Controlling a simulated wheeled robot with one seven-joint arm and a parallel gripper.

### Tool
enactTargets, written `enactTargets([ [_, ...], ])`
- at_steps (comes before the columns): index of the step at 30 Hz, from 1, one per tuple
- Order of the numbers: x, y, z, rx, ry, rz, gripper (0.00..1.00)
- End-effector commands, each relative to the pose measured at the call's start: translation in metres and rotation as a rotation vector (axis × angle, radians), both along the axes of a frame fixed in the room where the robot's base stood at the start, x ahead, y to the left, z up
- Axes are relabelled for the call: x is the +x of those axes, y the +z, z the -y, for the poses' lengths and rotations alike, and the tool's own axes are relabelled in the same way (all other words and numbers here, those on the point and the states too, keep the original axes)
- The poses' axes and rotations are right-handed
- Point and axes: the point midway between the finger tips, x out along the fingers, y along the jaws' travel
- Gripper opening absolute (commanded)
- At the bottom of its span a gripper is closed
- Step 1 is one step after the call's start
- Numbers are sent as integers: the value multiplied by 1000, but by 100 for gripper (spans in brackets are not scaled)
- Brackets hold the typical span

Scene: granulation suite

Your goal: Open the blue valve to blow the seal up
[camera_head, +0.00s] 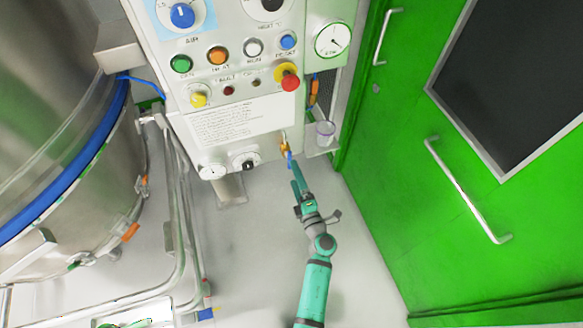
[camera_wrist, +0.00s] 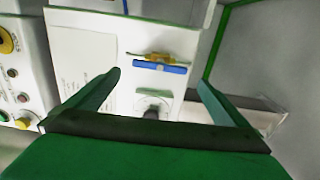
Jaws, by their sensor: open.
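The blue valve is a small brass body (camera_head: 284,146) with a blue lever (camera_head: 290,160) at the lower right edge of the control panel. In the wrist view the blue lever (camera_wrist: 160,68) lies roughly parallel to the brass body (camera_wrist: 150,57). My gripper (camera_head: 297,178) is just below the valve in the head view. In the wrist view my gripper (camera_wrist: 160,84) is open and empty, its fingers spread either side of the lever's line. The lever appears beyond the fingertips; contact cannot be told. A blue band (camera_head: 100,148), possibly the seal, rings the steel vessel (camera_head: 50,90).
The panel (camera_head: 232,126) carries buttons, a red emergency knob (camera_head: 289,83), a gauge (camera_head: 212,171) and a black knob (camera_head: 245,160). A clear cup (camera_head: 325,134) sits right of the valve. A green door (camera_head: 400,150) stands at right. Grey floor (camera_head: 255,250) lies open below the panel.

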Motion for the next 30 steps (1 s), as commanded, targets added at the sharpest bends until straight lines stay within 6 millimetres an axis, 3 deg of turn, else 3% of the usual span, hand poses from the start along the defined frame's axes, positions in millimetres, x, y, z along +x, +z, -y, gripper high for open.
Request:
enactTargets([
  [6, -22, 0, 7, -1, 1, -1, 100],
  [26, -26, 0, 8, -1, 1, 0, 100],
  [30, -40, 0, 6, 36, -6, -5, 100],
])
